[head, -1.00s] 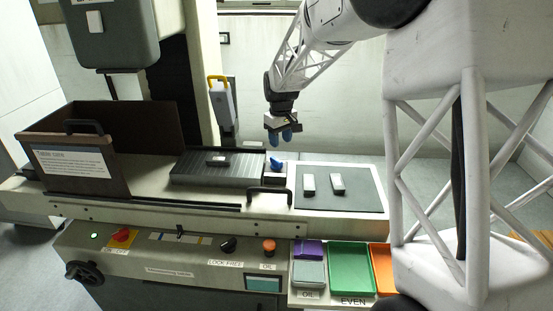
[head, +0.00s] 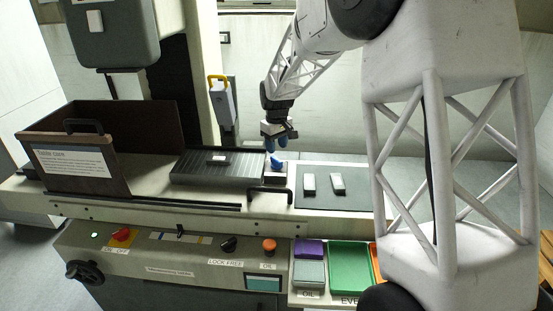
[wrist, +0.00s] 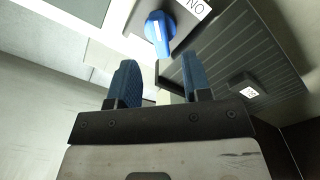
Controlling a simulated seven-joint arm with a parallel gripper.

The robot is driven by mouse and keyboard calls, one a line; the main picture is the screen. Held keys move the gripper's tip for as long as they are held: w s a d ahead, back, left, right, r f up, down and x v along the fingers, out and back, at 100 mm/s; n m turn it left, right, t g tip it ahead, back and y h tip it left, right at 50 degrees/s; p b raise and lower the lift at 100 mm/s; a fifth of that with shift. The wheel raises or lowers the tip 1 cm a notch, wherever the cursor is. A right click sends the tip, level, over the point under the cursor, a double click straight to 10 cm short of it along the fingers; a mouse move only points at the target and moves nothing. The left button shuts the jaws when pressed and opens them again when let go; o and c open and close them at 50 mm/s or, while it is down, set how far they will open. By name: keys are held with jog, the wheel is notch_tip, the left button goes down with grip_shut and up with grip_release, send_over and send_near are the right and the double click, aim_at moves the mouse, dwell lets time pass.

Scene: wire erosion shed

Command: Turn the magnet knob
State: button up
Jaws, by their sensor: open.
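The magnet knob is a blue knob with a white line (wrist: 158,33); in the wrist view it is at the top, just beyond my fingertips, beside a label of which "NO" is readable. In the head view the knob (head: 277,163) is at the right end of the dark ribbed plate (head: 195,170). My gripper (head: 277,145) is just above it, with blue fingers pointing down. In the wrist view my gripper (wrist: 160,75) is open with an empty gap, and the knob lies ahead of that gap, apart from the fingers as far as I can see.
A dark block with a white tag (head: 217,158) sits on the ribbed plate. A black handle (head: 269,192) stands in front. Two pale blocks lie on a dark mat (head: 322,198) to the right. A brown open-topped guard (head: 70,168) stands left. Colored trays (head: 350,262) are at the front.

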aim_at(276, 159)
jog(key=shift+f, duration=2.85)
jog(key=shift+c, duration=0.4)
grip_shut()
